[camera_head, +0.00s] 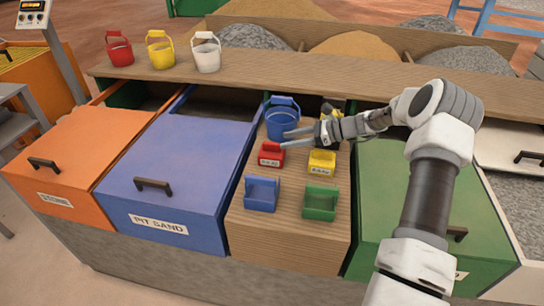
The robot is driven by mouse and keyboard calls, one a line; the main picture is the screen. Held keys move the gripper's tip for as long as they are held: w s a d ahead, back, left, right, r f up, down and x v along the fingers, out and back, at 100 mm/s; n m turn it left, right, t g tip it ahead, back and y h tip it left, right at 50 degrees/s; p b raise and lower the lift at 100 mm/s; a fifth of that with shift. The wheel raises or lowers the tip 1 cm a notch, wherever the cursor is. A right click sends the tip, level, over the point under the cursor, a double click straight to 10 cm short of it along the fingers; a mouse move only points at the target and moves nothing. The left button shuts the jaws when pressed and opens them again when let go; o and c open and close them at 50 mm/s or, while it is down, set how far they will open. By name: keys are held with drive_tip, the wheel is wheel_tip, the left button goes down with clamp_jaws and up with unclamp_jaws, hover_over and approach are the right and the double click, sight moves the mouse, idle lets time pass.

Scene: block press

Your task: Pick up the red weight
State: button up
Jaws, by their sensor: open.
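The red weight (271,154) is a small red block with a pale label. It sits on the wooden board (284,230), in front of a blue bucket (281,122). My gripper (290,140) reaches in from the right, its fingers pointing left. The fingertips are close to the red weight, just above and behind its top right in the picture. The jaws are open and nothing shows between them. I cannot tell whether a finger touches the weight.
A yellow weight (322,162) sits right of the red one, with a blue scoop-like tray (262,194) and a green one (320,203) in front. Red (119,51), yellow (160,52) and white buckets (206,55) stand on the back shelf. Blue (180,180) and green lids (405,200) flank the board.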

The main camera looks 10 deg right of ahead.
sight(274, 143)
drive_tip(key=shift+s+b+x, duration=0.15)
drive_tip(key=shift+b+x, duration=0.1)
drive_tip(key=shift+x, duration=1.35)
drive_tip(key=shift+s+b+x, duration=0.15)
drive_tip(key=shift+b+x, duration=0.1)
drive_tip(key=shift+x, duration=1.3)
drive_tip(key=shift+a+f, duration=0.1)
clamp_jaws()
